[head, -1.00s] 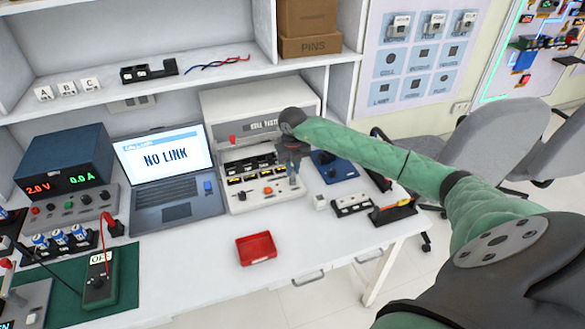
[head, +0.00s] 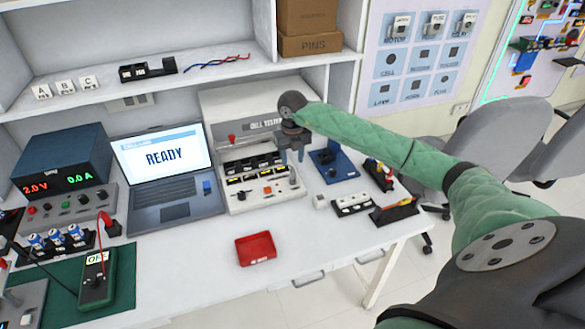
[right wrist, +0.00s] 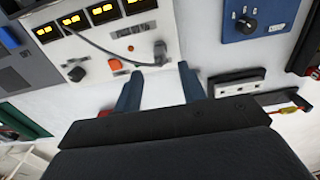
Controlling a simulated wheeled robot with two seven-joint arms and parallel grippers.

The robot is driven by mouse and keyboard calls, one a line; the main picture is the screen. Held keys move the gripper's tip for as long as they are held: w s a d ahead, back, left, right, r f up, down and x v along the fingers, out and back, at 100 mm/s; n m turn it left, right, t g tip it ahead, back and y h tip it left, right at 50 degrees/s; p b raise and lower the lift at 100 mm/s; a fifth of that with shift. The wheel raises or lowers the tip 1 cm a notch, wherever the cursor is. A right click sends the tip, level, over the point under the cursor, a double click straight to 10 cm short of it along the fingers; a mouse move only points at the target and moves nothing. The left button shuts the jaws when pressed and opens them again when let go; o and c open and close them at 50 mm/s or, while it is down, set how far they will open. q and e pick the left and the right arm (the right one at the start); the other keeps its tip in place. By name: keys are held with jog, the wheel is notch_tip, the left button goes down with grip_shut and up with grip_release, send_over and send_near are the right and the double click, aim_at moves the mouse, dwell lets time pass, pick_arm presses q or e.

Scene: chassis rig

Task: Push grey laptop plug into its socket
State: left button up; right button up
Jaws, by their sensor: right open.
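The grey laptop plug (right wrist: 160,52) stands in the front panel of the cell tester (head: 250,108), with a grey cable (right wrist: 105,48) running to it from the left. The plug covers its socket, so the socket is hidden. My right gripper (head: 293,158) is open in front of the panel. In the right wrist view its two blue fingers (right wrist: 160,72) are apart, with the plug just beyond the gap and nothing held between them. The laptop (head: 165,155) left of the tester shows READY. My left gripper is in neither view.

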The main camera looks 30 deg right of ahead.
jog(key=shift+r+b, duration=0.3)
jog(key=shift+r, duration=1.15)
